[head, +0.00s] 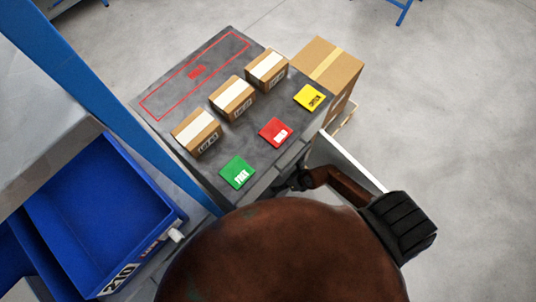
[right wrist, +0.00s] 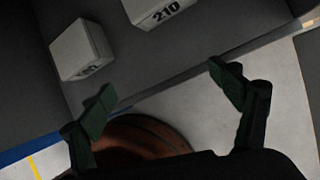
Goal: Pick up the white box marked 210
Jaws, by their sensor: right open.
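The white box marked 210 (right wrist: 158,10) is at the top of the right wrist view, cut off by the upper edge, on a dark grey surface. A second white box (right wrist: 80,50), with a label too blurred to read surely, sits to its left. My right gripper (right wrist: 165,92) is open, its two dark fingers apart with nothing between them; both boxes lie beyond the fingertips. In the head view my right gripper (head: 300,180) is a small dark shape by the grey table's near edge. I cannot pick out the white boxes there. My left gripper is not in view.
The grey table (head: 150,93) holds three brown cartons (head: 232,97) with white bands, and green (head: 238,172), red (head: 275,132) and yellow (head: 311,97) cards. A larger carton (head: 328,66) stands behind. Blue bins (head: 95,205), one labelled 210, and a blue post (head: 100,95) are left.

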